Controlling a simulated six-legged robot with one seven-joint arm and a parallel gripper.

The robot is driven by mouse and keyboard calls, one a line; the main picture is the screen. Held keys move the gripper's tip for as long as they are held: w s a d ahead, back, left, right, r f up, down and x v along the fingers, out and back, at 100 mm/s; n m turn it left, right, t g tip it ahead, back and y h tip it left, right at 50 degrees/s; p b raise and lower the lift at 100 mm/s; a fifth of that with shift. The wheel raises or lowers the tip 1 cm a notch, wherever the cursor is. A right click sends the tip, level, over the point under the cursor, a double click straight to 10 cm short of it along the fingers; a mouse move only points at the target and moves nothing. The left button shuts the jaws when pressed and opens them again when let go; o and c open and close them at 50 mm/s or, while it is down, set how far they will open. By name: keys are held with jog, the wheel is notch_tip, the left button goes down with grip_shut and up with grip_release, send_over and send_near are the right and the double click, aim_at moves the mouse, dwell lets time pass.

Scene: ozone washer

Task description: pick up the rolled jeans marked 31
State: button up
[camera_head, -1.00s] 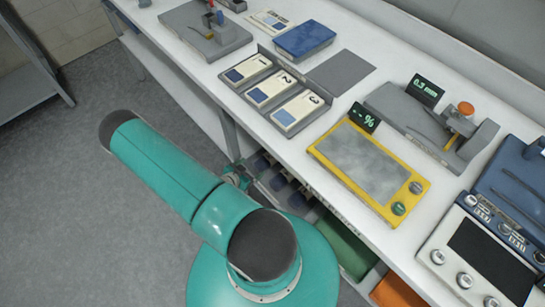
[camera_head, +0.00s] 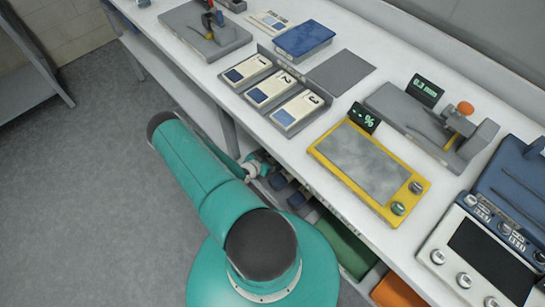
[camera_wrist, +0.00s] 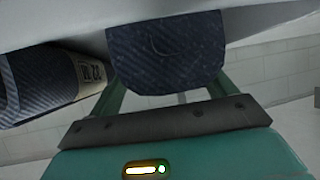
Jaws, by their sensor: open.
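In the wrist view, a dark blue rolled denim bundle (camera_wrist: 165,50) sits end-on between the fingers of my gripper (camera_wrist: 163,88). The gripper is open, one finger on each side of the roll; I cannot tell whether they touch it. No number shows on this roll. A second denim roll (camera_wrist: 35,85) lies to the left, with a pale tag (camera_wrist: 90,70) whose number is hard to read, perhaps 32. In the head view, my gripper end is at the shelf under the bench, where denim rolls (camera_head: 297,200) partly show beside it. The 31 mark is not readable.
The white bench top (camera_head: 335,75) overhangs the shelf close to my arm. A green item (camera_head: 343,245) and an orange item (camera_head: 395,292) are on the shelf to the right. The floor (camera_head: 85,200) on the left is clear.

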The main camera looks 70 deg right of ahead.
jog(key=shift+s+d+f, duration=0.1)
jog(key=shift+d+f, duration=0.05)
jog(key=shift+d, duration=0.1)
jog(key=c, duration=1.4)
